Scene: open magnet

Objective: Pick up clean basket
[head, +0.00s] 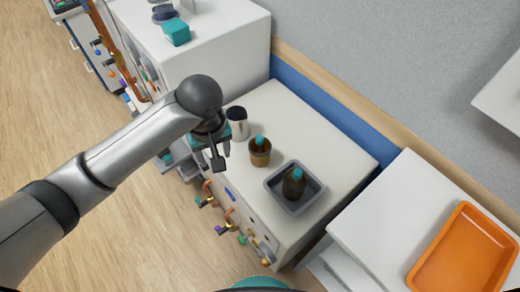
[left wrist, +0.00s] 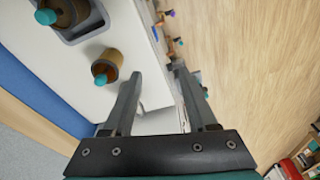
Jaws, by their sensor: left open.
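No object is clearly marked as the clean basket. A grey square tray (head: 310,205) with a dark brown, teal-capped bottle (head: 293,184) standing in it is on the white counter. The tray also shows at the top left of the left wrist view (left wrist: 90,27). An orange tray (head: 462,255) lies on the white surface at the lower right. My left gripper (head: 218,162) is open over the counter's left front edge, apart from both trays. In the left wrist view its fingers (left wrist: 158,70) are spread with nothing clearly held. My right gripper is not in view.
A brown teal-topped jar (head: 260,151) and a white dark-topped canister (head: 238,122) stand near my left gripper. Coloured valves (head: 228,222) stick out from the counter front. A taller white unit (head: 215,45) stands behind. Wooden floor (head: 130,225) is clear at left.

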